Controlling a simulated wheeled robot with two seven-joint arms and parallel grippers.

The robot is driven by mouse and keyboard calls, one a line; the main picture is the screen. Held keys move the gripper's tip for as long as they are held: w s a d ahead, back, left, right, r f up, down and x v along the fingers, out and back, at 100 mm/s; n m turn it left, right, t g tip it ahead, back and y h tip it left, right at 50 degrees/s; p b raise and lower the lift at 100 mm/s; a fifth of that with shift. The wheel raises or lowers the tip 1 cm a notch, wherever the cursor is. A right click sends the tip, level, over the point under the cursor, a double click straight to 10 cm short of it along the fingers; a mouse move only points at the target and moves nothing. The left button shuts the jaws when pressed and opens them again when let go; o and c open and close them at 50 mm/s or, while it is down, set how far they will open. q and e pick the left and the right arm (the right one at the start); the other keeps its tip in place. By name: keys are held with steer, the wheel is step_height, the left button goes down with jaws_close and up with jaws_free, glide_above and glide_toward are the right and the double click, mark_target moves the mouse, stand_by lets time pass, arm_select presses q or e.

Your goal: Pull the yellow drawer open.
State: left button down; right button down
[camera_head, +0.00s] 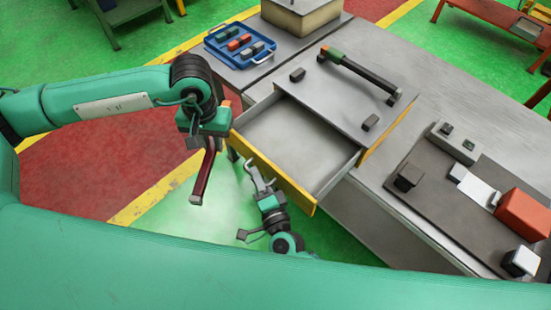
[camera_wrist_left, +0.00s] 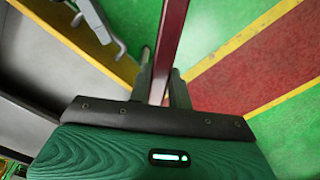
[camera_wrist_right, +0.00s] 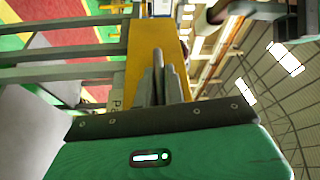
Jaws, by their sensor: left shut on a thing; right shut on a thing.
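The yellow drawer (camera_head: 272,172) stands pulled out from the grey workbench, and its grey inside (camera_head: 300,140) looks empty. A grey handle (camera_head: 256,174) shows at its front. My right gripper (camera_head: 264,190) is at this handle; in the right wrist view its fingers (camera_wrist_right: 157,80) are shut in front of the yellow panel (camera_wrist_right: 152,45), their grip on the handle partly hidden. My left gripper (camera_head: 210,140) is left of the drawer, shut on a dark red bar (camera_head: 203,175). The bar also runs between the fingers in the left wrist view (camera_wrist_left: 170,45).
On the workbench top (camera_head: 440,95) lie a long dark tool (camera_head: 360,75), small dark blocks (camera_head: 297,75) and a blue tray (camera_head: 240,45) with several blocks. A dark mat (camera_head: 410,215) with devices and a red box (camera_head: 522,213) is at right. Green floor is free before the drawer.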

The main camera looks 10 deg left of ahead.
arm_select(q)
steer(key=shift+r, duration=0.1)
arm_select(e)
steer(key=shift+s+a+f, duration=0.1)
steer(key=shift+s+a, duration=0.4)
steer(key=shift+s, duration=0.2)
steer(key=shift+s+a, duration=0.45)
steer(key=shift+s, duration=0.2)
steer(key=c, duration=1.5)
jaws_free()
